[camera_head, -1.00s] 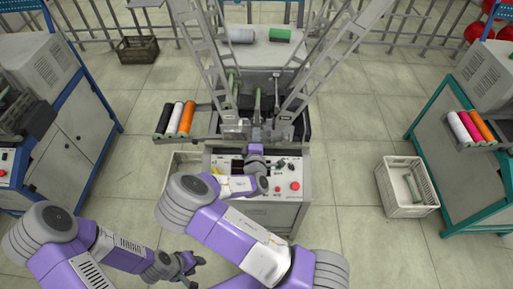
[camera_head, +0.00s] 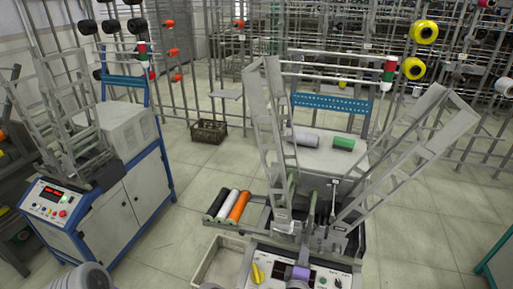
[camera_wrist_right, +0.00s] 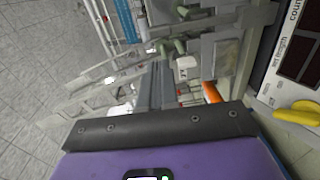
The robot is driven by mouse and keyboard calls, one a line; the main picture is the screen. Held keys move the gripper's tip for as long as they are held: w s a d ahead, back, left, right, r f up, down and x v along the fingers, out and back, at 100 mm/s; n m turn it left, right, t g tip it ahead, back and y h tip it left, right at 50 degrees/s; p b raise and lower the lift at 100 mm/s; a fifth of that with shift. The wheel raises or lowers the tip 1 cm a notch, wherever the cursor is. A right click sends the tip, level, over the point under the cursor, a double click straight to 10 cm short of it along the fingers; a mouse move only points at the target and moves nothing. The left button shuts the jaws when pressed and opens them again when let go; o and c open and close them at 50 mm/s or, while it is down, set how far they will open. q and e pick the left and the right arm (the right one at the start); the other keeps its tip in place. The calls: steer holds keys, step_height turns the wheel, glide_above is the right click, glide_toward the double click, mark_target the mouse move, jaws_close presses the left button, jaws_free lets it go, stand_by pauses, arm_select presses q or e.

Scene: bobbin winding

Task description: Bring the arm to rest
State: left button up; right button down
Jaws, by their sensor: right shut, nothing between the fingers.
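My right gripper (camera_head: 301,271) shows in the head view as a small purple part at the bottom, over the front of the winding machine (camera_head: 275,259). Most of that arm is below the picture edge. In the right wrist view the grey fingers (camera_wrist_right: 163,86) are together, with nothing held between them. A yellow knob (camera_wrist_right: 297,113) on the machine's panel is at the right of that view. My left gripper is not in the head view; only a rounded grey part of my arm shows at the bottom left.
Black, white and orange bobbins (camera_head: 228,204) lie on a side tray of the machine. A grey spool (camera_head: 303,139) and a green one (camera_head: 343,144) lie on its rear top. Slanted metal frames rise above it. A second machine (camera_head: 110,180) stands left.

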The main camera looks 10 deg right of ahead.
steer(key=s+d+f+m+g+y, duration=0.1)
steer(key=s+f+m+g, duration=0.4)
steer(key=f, duration=0.5)
steer(key=s+f+m+g+y, duration=0.2)
steer(key=s+f+g, duration=0.2)
steer(key=s+f, duration=0.4)
steer(key=s+a+f+m+g+y, duration=0.3)
steer(key=s+a+f+m+g, duration=0.1)
steer(key=s+a+f, duration=0.15)
steer(key=s+a+r+m+g+y, duration=0.2)
steer(key=s+a+m+y, duration=0.2)
steer(key=a, duration=0.5)
steer(key=shift+a+r+y, duration=0.35)
steer(key=shift+y, duration=0.65)
